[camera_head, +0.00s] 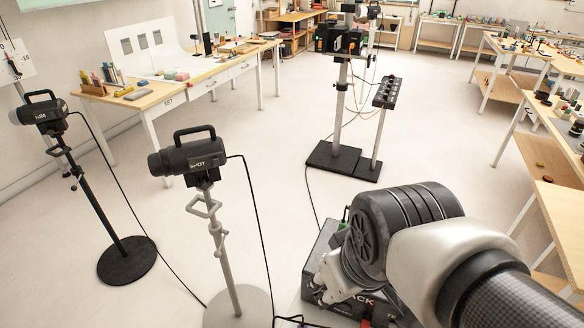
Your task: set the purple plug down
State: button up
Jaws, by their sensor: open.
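No purple plug can be made out in this view; my arm may hide it. My arm comes in from the lower right and reaches over a dark box lettered "...CK" (312,262) on the floor. My gripper (332,283) shows only in part, as a pale grey shape beyond the black joint, over the box. It is open, and I see nothing between its fingers, though they are mostly hidden. A small green piece (342,226) sits at the box's back edge and a red one (366,322) at its front.
Two black lamps, one lettered "SPOT" (190,154), stand at left on stands with trailing cables. A stand with a black base (345,163) is at the back. A long table (155,98) is at the left wall; shelves and tables line the right. The middle floor is clear.

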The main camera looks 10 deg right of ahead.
jog(key=shift+s+r+m, duration=0.2)
jog(key=shift+s+m, duration=0.45)
jog(key=shift+s, duration=0.35)
jog(key=shift+s+r+m, duration=0.2)
jog(key=shift+s+m, duration=0.45)
jog(key=shift+s, duration=0.3)
